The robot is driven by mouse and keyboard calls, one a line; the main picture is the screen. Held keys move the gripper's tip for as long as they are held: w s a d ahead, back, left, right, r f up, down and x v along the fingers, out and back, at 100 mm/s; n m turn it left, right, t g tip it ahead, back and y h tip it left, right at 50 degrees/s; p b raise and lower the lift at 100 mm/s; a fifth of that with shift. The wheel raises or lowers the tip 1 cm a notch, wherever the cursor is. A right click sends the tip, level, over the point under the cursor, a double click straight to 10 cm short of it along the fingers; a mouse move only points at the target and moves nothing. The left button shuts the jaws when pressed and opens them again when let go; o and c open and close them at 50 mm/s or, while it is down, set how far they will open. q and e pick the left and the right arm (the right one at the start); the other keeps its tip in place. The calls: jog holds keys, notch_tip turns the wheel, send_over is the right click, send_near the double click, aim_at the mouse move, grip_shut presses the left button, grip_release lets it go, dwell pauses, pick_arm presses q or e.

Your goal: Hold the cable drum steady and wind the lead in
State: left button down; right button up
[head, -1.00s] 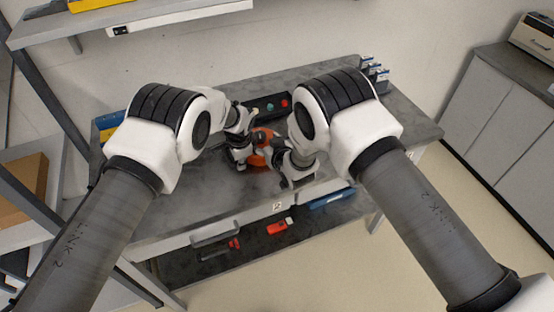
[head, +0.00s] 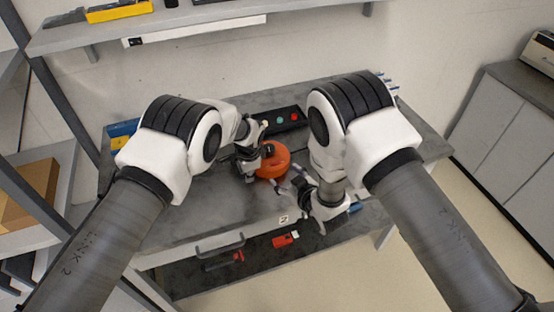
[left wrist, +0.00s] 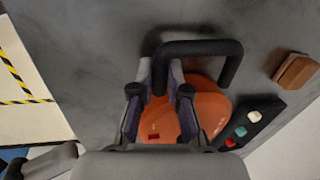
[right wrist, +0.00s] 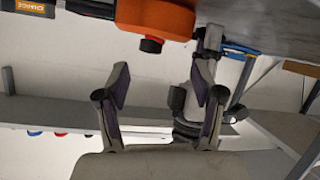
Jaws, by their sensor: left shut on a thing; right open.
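The cable drum (head: 273,161) is an orange round body on the grey workbench. It also shows in the left wrist view (left wrist: 208,108), with a black U-shaped handle (left wrist: 205,47). My left gripper (left wrist: 164,76) is shut on one leg of that handle; it also shows in the head view (head: 256,157) at the drum's left. My right gripper (right wrist: 160,85) is open and empty, apart from the drum, at its front right in the head view (head: 296,185).
A black control box (head: 283,120) with coloured buttons stands behind the drum. A brown block (left wrist: 296,70) lies near it. The grey workbench (head: 180,218) is clear at front left. A shelf (head: 200,20) hangs above the back. Red items (head: 286,239) lie on the lower shelf.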

aim_at(270, 148)
jog(key=w+d+r+m+g+y, duration=0.2)
jog(key=w+m+y, duration=0.1)
jog(key=m, duration=1.4)
jog(key=w+d+r+m+g+y, duration=0.1)
jog(key=w+d+m+g+y, duration=0.15)
jog(key=m, duration=1.45)
jog(key=shift+t+h, duration=0.25)
jog(key=shift+t, duration=0.1)
jog(key=x, duration=1.3)
jog(key=shift+w+r, duration=0.1)
jog(key=shift+r, duration=0.1)
jog(key=c, duration=1.2)
